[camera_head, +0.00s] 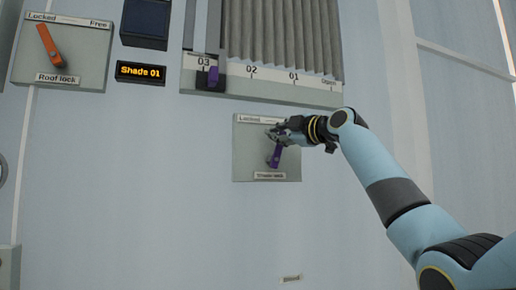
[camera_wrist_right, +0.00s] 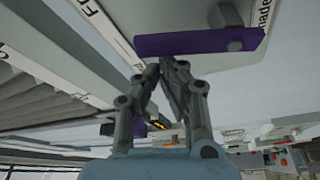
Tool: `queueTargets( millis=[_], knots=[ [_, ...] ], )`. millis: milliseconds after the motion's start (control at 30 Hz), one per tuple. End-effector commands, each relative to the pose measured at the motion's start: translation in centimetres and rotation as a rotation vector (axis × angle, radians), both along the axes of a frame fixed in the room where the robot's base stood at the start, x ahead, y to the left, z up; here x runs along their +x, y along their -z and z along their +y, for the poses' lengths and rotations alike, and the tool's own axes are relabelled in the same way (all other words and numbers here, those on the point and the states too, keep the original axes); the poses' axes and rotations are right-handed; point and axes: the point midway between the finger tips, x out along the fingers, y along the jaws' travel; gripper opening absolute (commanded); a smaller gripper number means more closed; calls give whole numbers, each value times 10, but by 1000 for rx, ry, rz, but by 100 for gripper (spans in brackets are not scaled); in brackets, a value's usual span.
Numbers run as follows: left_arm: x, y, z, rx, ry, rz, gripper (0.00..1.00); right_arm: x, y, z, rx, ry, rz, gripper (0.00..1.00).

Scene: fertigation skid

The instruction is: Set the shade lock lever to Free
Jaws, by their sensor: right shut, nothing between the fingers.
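The shade lock lever (camera_head: 276,157) is a purple bar on a grey panel (camera_head: 242,160) under the shade track. It leans slightly right of upright, its upper end partly behind my right gripper (camera_head: 276,133). The "Locked" label shows at the panel's upper left; the upper right is covered by the gripper. In the right wrist view the purple lever (camera_wrist_right: 190,42) lies just beyond the fingertips of the right gripper (camera_wrist_right: 165,64). The fingers are shut with nothing between them; whether they touch the lever I cannot tell. My left gripper is out of view.
The roof lock panel with an orange lever (camera_head: 50,47) is at the upper left. The wall below is mostly bare.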

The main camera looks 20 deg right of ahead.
Motion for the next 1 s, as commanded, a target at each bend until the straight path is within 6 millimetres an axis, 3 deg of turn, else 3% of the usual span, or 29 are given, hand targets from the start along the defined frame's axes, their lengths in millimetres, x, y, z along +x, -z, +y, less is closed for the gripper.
queueTargets(
  millis=[133,1000],
  knots=[
    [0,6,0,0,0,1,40,0,2,-7,86,1,4,0],
    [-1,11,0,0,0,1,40,1,0,-16,77,1,3,0]
  ],
)
